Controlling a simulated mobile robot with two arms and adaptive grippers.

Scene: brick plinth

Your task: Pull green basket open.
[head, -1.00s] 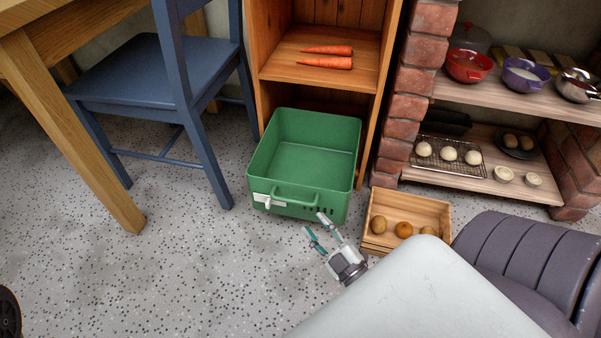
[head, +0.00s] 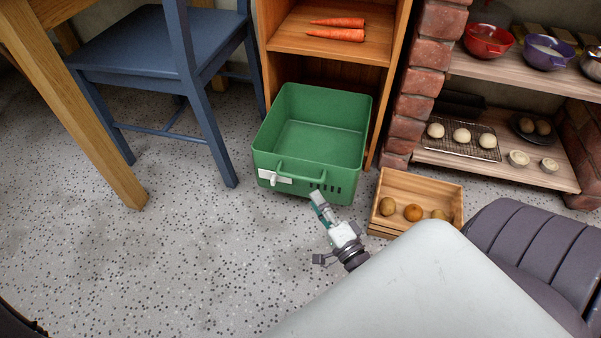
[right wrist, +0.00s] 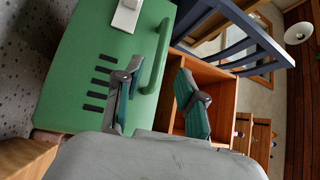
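The green basket (head: 317,148) stands empty at the foot of the wooden shelf unit, its front sticking out past the shelf. Its handle (head: 300,174) is a green bar on the front wall, beside a small white tag (head: 273,178). My right gripper (head: 318,202) is just in front of and below the handle, seen nearly edge-on. In the right wrist view its two fingers (right wrist: 158,66) are spread apart, with the handle (right wrist: 158,58) showing in the gap between them. I cannot tell whether a finger touches it. My left gripper is not in view.
A wooden crate (head: 391,188) of round produce stands right of the basket, close to my right arm. A blue chair (head: 160,75) and a wooden table leg (head: 85,130) are at left. Brick pillar (head: 430,75) at right. Speckled floor in front is clear.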

